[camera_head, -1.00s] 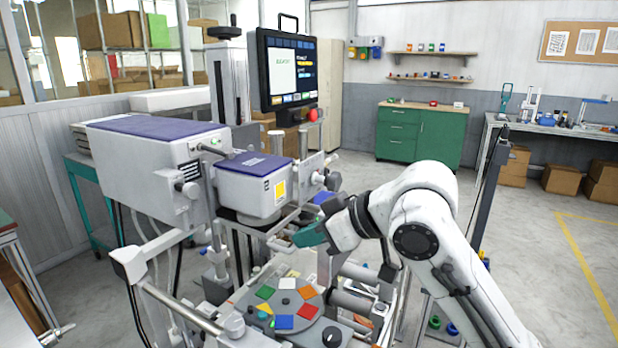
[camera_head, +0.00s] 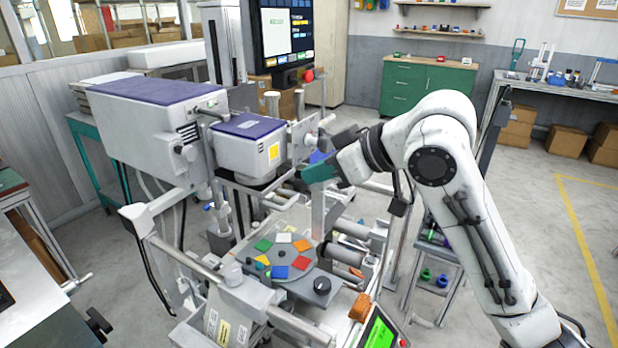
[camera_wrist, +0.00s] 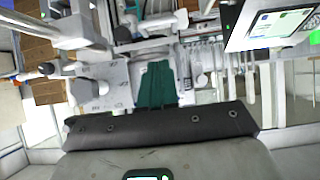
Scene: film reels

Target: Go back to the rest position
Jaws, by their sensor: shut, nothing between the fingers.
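My gripper (camera_head: 318,172) has teal fingers and sits at the end of my white arm, in the middle of the head view. It is shut with nothing between its fingers. It is just right of the white machine head with the purple top (camera_head: 248,126), above and behind the round grey turntable (camera_head: 279,256). I cannot tell whether it touches the machine. In the wrist view the teal fingers (camera_wrist: 156,84) are together, with the machine's grey parts beyond them.
Coloured square pieces lie on the turntable. A monitor (camera_head: 287,35) stands behind the machine. A green-lit panel (camera_head: 380,335) is at the front. A small rack (camera_head: 437,262) stands beside my arm. A green cabinet (camera_head: 428,88) is at the back. Open floor lies right.

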